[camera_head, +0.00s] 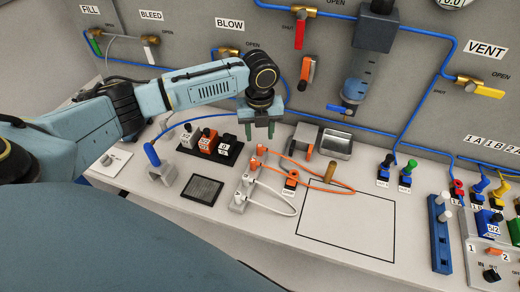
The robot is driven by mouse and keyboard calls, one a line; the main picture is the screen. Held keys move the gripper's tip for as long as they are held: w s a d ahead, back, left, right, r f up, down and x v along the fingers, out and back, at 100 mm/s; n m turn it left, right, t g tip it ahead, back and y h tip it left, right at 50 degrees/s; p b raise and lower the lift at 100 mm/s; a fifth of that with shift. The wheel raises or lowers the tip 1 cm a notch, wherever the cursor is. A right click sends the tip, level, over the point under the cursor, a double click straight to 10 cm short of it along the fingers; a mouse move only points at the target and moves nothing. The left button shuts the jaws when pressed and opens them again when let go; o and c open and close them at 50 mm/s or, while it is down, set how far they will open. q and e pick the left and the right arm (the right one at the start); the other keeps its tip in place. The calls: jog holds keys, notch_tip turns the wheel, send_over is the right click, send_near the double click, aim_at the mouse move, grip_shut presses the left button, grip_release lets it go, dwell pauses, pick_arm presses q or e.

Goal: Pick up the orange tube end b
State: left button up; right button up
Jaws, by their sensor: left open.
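An orange tube (318,187) lies in a long loop on the white worktop. Its two ends reach orange connectors (258,155) on a small pale holder (243,188) left of the loop. I cannot tell which end is b. A white tube (285,199) loops from the same holder nearer to me. My left gripper (260,132) is open and empty, fingers pointing down. In the picture it is just above the orange connectors; it appears apart from them. My right gripper is not in view.
A block with black and orange fittings (210,147) and a blue-handled lever (153,155) stand left of the holder. A metal tray (336,144) is behind the tube. Blue lines and valves cover the back panel (215,60).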

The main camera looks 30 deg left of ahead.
aim_at(260, 146)
pick_arm(q)
jog(key=shift+f, duration=3.45)
grip_shut()
